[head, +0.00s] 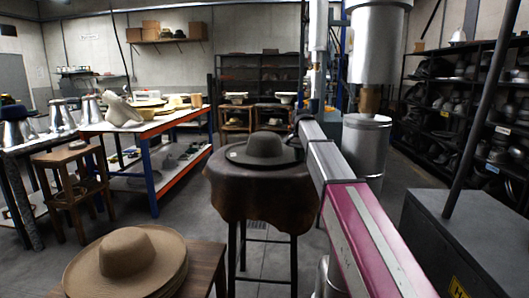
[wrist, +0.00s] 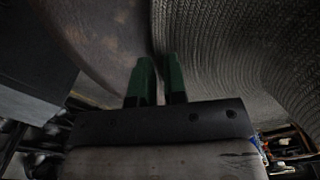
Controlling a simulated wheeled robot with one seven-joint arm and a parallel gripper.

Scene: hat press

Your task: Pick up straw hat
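A dark grey wide-brimmed hat (head: 264,147) sits on the brown leather-covered stool (head: 262,191) in the head view. In the wrist view its woven straw surface (wrist: 225,50) fills the upper right, beside the brown leather (wrist: 105,35) on the left. My gripper (wrist: 160,62) points at the line where hat and leather meet. Its two green fingers are close together with a narrow dark gap between them. Whether the brim lies between the fingers is too dark to tell. In the head view my arm reaches to the hat's right side and the fingers are hidden.
Stacked tan hats (head: 126,262) lie on a wooden table (head: 206,268) at the front left. A blue-legged workbench (head: 158,125) with hats stands behind. A metal press cylinder (head: 366,147) stands right of the stool. Shelves (head: 465,105) line the right wall.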

